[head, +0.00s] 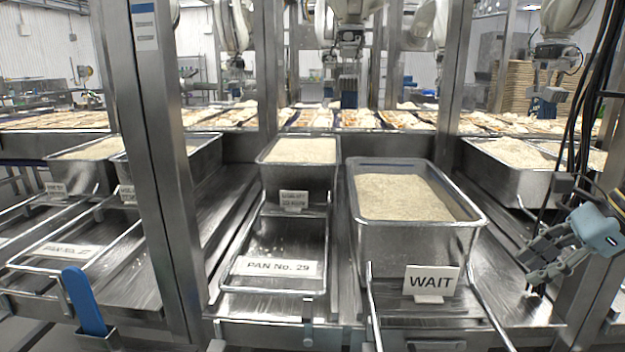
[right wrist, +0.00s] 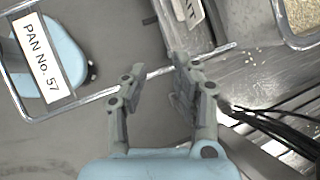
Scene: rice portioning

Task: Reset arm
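My right gripper (head: 533,268) is at the right edge of the head view, in front of the steel frame and to the right of the pan with the WAIT sign. Its pale blue body and grey fingers show there. In the right wrist view the two fingers of this gripper (right wrist: 156,82) stand apart with nothing between them. My left gripper is in neither view.
A rice pan (head: 461,232) stands behind the WAIT sign (head: 431,281). Another rice pan (head: 296,172) stands behind the PAN No. 29 rack (head: 277,267). A steel post (head: 152,170) and black cables (head: 577,130) stand nearby. A PAN No. 57 label (right wrist: 41,57) hangs on a wire rail.

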